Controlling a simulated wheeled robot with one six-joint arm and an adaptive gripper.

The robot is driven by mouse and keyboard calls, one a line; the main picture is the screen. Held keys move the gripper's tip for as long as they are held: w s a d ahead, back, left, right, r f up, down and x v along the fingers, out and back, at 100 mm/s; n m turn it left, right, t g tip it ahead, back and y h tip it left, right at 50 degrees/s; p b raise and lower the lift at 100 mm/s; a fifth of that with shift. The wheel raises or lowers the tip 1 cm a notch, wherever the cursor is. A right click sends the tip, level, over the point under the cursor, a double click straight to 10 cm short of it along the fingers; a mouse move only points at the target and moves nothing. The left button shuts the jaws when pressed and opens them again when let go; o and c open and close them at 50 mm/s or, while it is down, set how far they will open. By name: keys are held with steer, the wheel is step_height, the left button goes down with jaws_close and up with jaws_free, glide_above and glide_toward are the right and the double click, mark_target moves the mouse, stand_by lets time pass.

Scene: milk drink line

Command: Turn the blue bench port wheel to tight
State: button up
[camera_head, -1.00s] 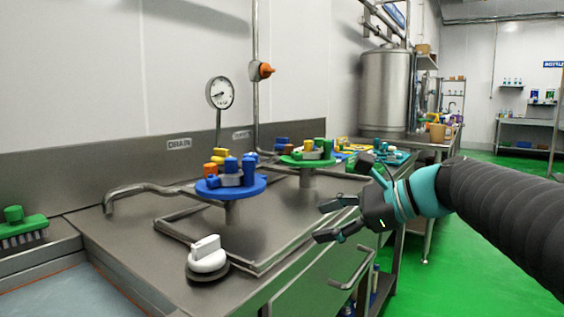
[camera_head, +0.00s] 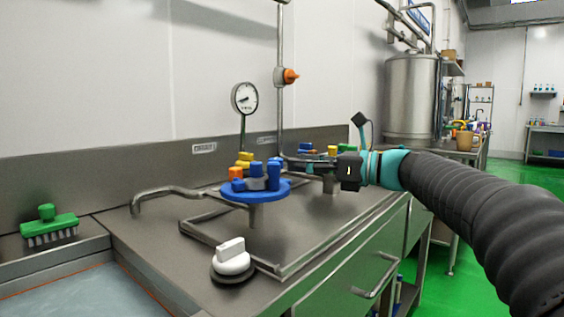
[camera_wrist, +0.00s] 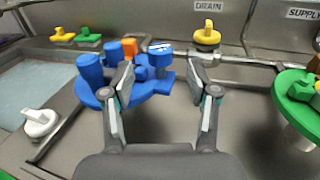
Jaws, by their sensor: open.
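The blue wheel (camera_head: 248,197) is a flat blue disc on a short metal stem, carrying blue upright pegs and blocks, with orange and yellow parts visible behind it. It stands on the steel bench and also shows ahead in the wrist view (camera_wrist: 140,96). My gripper (camera_head: 303,163) is just right of the wheel in the head view, pointing toward it. In the wrist view my gripper (camera_wrist: 162,74) is open, with its fingers spread over the wheel's near side and nothing held between them. Whether a finger touches the wheel is unclear.
A white knob (camera_head: 232,259) sits at the bench front. A green wheel (camera_wrist: 291,101) stands to the right in the wrist view. A bent pipe (camera_head: 160,194), a gauge (camera_head: 245,98) and a green brush (camera_head: 49,224) are nearby. The front bench top is mostly clear.

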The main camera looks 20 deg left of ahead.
mark_target(282, 161)
steer(key=shift+w+a, duration=0.15)
steer(key=shift+a, duration=1.2)
steer(key=shift+w+a, duration=0.15)
steer(key=shift+a, duration=1.2)
steer(key=shift+c, duration=0.2)
jaws_close()
